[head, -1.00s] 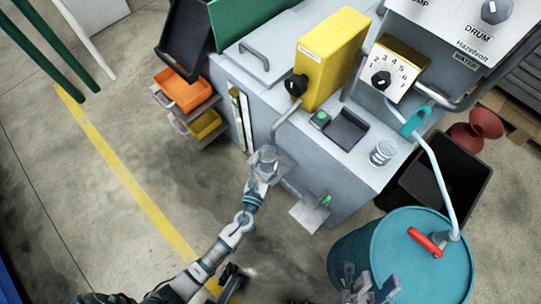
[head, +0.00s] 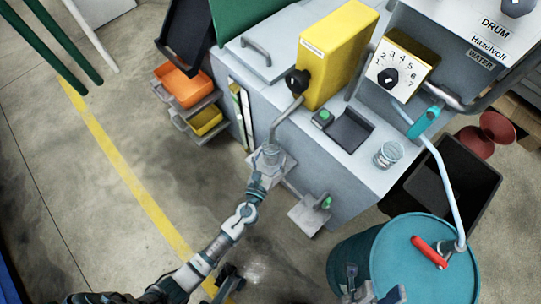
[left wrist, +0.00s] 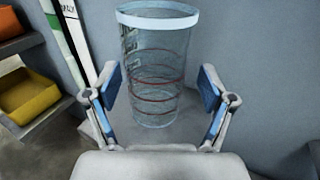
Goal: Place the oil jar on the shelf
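A clear glass jar (head: 271,153) with a white rim stands upright on a small metal shelf (head: 287,166) under the spout on the machine's front. My left gripper (head: 263,171) is at this jar. In the left wrist view the jar (left wrist: 157,75) stands between the two fingers of my left gripper (left wrist: 161,88), which are open with a gap on each side. A second clear jar (head: 388,154) stands on the machine's top. I cannot tell which is the oil jar. My right gripper (head: 374,287) is at the bottom edge before the blue drum, its fingers apart, empty.
The blue drum (head: 425,265) with a red-handled pump stands at the lower right. Orange (head: 183,86) and yellow (head: 205,121) bins are at the left.

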